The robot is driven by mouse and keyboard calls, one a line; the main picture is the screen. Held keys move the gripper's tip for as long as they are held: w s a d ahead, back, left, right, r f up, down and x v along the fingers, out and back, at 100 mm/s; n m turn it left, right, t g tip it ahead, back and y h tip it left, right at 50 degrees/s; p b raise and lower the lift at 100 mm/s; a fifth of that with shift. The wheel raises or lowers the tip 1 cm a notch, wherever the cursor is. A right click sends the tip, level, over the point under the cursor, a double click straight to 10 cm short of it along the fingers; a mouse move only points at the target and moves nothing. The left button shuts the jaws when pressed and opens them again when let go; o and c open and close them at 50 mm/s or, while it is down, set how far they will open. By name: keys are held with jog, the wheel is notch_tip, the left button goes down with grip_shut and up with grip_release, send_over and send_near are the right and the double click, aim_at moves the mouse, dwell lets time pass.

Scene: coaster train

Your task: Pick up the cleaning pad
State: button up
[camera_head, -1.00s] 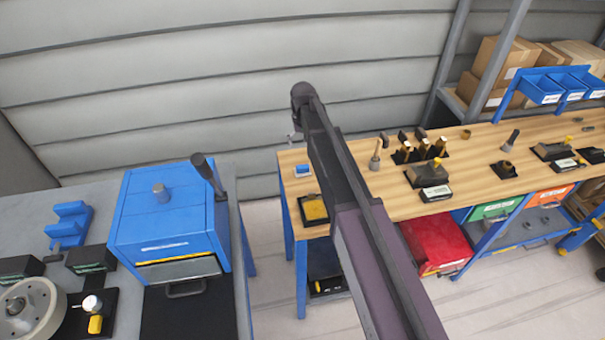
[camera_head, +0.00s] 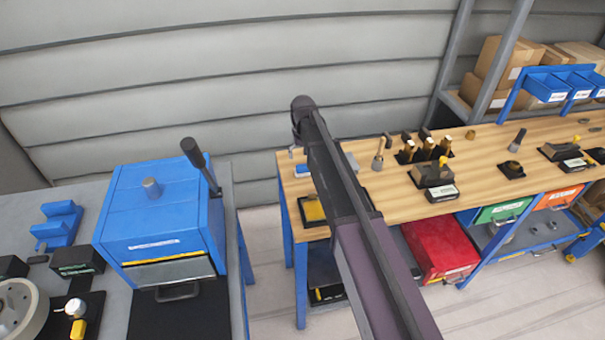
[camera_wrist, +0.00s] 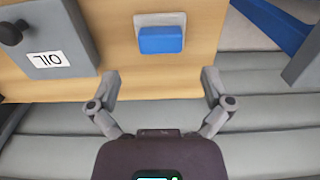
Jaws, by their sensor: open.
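The cleaning pad, a blue block on a white base (camera_wrist: 160,39), lies on the wooden bench top near its edge in the wrist view. In the head view it is a small blue and white shape (camera_head: 301,170) at the bench's left end, close to my arm. My gripper (camera_wrist: 160,76) is open and empty. Its fingers are spread to either side of the pad's line, and the pad lies beyond the fingertips, apart from them. In the head view the gripper is small and hard to make out at the far end of my arm.
A grey container (camera_wrist: 55,35) with a black knob and a label stands beside the pad. A yellow item in a black tray (camera_head: 313,211) sits nearer on the bench. Tools stand farther right. A blue machine (camera_head: 160,215) stands on the left table, across a gap.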

aim_at(302, 165)
dwell(0.4)
jog(key=shift+f+b, duration=2.6)
jog(key=c, duration=1.2)
jog(key=shift+c, duration=0.2)
jog(key=shift+r, duration=0.15)
notch_tip(302, 165, up, 10)
jog(key=p, duration=1)
